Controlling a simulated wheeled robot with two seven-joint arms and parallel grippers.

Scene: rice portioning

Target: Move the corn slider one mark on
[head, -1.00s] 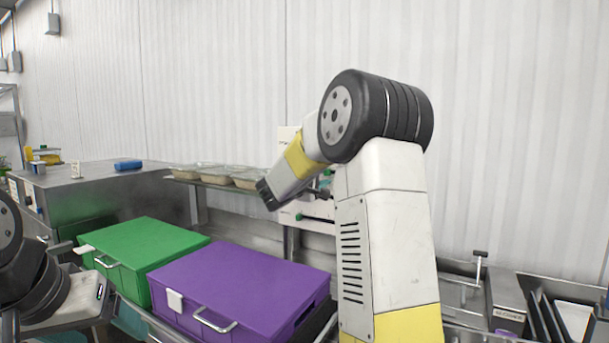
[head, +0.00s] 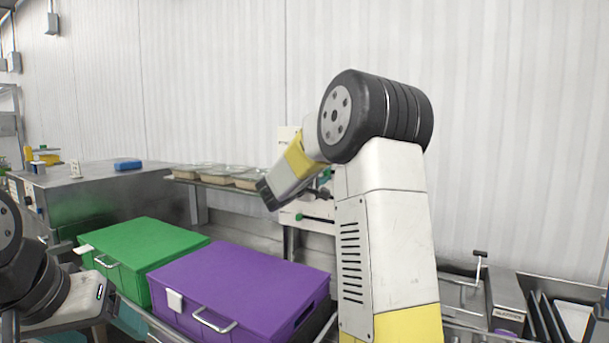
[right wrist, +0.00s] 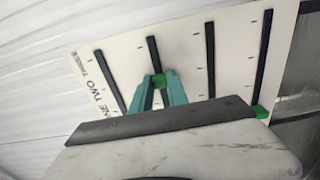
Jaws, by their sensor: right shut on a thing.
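A white slider board (right wrist: 130,65) with several dark slots fills the upper part of the right wrist view. In the head view it stands against the back wall (head: 318,208), largely hidden behind my right arm. My right gripper (right wrist: 158,82) has its two teal fingers shut on a green slider knob (right wrist: 159,79) in one of the middle slots. Another green knob (right wrist: 258,112) sits at the lower end of the rightmost slot. I cannot read which slider is corn. My left arm shows at the lower left of the head view; its fingers cannot be made out.
A purple box (head: 240,285) and a green box (head: 145,245) stand in front of the board. Several filled trays (head: 215,175) sit on a shelf left of it. A steel counter (head: 100,195) is at the left, and bins (head: 560,320) stand at the lower right.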

